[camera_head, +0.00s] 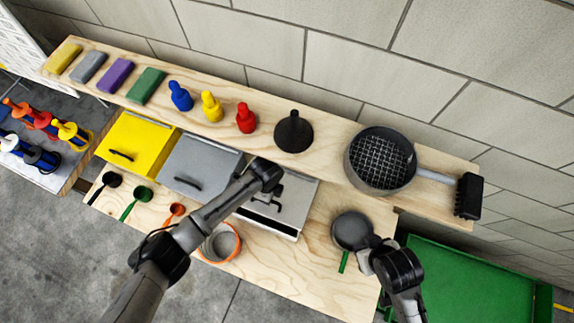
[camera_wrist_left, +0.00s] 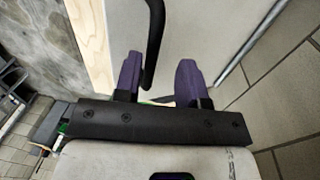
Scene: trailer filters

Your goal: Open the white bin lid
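The white bin (camera_head: 297,193) is the rightmost of three bins set in the wooden bench, and its lid has a black bar handle (camera_head: 266,203). A dark strip runs along the lid's front edge; I cannot tell whether it is a gap. My left gripper (camera_head: 272,190) is over this lid. In the left wrist view its two purple fingers (camera_wrist_left: 158,82) are apart, with the black handle (camera_wrist_left: 153,45) showing between them. I cannot tell whether they touch it. My right gripper (camera_head: 366,262) is beside a round dark pan (camera_head: 352,229) with a green handle, its fingers not clear.
The yellow bin (camera_head: 140,142) and grey bin (camera_head: 200,160) stand to the left, lids down. An orange-rimmed cup (camera_head: 220,243) and small scoops (camera_head: 136,204) are in front. The shelf behind holds sponges, bottles, a black funnel (camera_head: 294,131) and a mesh-topped pan (camera_head: 381,160).

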